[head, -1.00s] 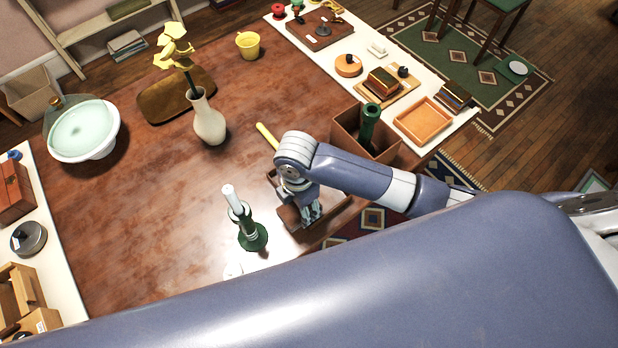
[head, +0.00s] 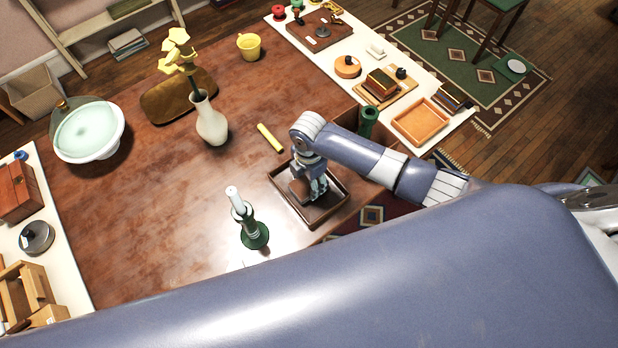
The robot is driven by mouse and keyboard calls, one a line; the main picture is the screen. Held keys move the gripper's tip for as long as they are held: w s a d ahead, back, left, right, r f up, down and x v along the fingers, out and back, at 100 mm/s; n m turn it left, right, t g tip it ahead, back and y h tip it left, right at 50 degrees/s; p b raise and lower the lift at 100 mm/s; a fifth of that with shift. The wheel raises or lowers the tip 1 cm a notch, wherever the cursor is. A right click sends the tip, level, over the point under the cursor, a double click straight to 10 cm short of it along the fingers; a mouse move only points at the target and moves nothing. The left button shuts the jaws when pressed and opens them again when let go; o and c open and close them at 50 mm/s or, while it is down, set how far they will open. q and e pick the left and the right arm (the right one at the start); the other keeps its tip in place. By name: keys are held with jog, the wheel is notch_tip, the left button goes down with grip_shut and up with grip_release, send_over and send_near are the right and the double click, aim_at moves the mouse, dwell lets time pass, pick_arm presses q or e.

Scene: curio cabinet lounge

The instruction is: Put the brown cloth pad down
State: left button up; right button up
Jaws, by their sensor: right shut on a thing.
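My right gripper (head: 318,192) points down over a dark brown tray (head: 278,182) near the front edge of the wooden table. It is shut on a small brown thing, apparently the brown cloth pad (head: 298,188), which shows at the left of the fingers. The gripper partly hides the pad. The pad appears inside the tray's outline, but I cannot tell whether it touches the tray floor. My left gripper is not in view.
A brown box with a green cylinder (head: 368,120) is to the right. A vase (head: 211,122) stands further back. The table's left middle is clear.

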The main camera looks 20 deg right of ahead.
jog(key=shift+f, duration=0.1)
jog(key=o, duration=1.4)
jog(key=shift+r, duration=0.2)
notch_tip(320, 180, up, 12)
jog(key=shift+f+b, duration=0.1)
jog(key=shift+b, duration=0.45)
